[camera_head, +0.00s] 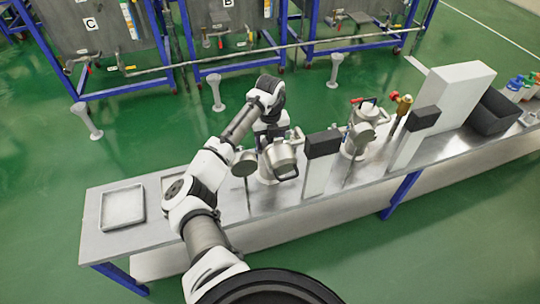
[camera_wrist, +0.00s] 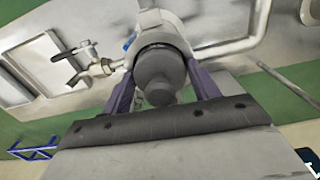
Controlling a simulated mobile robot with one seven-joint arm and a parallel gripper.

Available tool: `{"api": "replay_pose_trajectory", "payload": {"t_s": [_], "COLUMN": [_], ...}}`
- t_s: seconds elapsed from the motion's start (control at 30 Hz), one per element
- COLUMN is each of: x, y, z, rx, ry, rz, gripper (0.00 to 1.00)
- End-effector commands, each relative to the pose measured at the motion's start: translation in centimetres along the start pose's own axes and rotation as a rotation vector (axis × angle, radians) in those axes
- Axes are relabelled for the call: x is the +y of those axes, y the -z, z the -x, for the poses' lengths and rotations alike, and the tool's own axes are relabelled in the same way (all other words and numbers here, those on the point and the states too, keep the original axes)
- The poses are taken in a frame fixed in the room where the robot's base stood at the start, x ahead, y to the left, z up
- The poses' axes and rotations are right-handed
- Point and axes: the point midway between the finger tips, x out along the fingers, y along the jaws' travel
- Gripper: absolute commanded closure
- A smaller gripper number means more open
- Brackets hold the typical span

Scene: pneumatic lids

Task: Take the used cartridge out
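In the wrist view a dark grey, stepped round piece (camera_wrist: 160,72), which looks like the cartridge, sits end-on in the mouth of a pale metal housing (camera_wrist: 158,22). My gripper (camera_wrist: 160,78) has its purple fingers on either side of this piece, very close to it. I cannot tell whether they press on it. In the head view my arm reaches down to the nearer metal housing (camera_head: 283,158), and a round lid (camera_head: 245,163) shows beside it. My fingers and the cartridge cannot be made out there.
An empty tray (camera_head: 122,206) lies at the bench's left end; a second tray is partly behind my arm. A dark-topped white post (camera_head: 322,146) stands right of the housing. Further right are another housing (camera_head: 357,140), a white block (camera_head: 455,92) and a black bin (camera_head: 493,112).

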Motion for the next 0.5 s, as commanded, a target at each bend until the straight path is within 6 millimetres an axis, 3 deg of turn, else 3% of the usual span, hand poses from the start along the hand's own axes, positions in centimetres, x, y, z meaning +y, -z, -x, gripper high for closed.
{"api": "replay_pose_trajectory", "payload": {"t_s": [0.07,0.4,0.5], "x": [-0.01,0.0,-0.01], "y": [0.0,-0.01,-0.04], "z": [0.03,0.06,0.13], "rx": [0.0,0.0,-0.001], "ry": [0.0,0.0,0.0], "rz": [0.0,0.0,0.0], "gripper": [0.51,0.95,0.96]}}
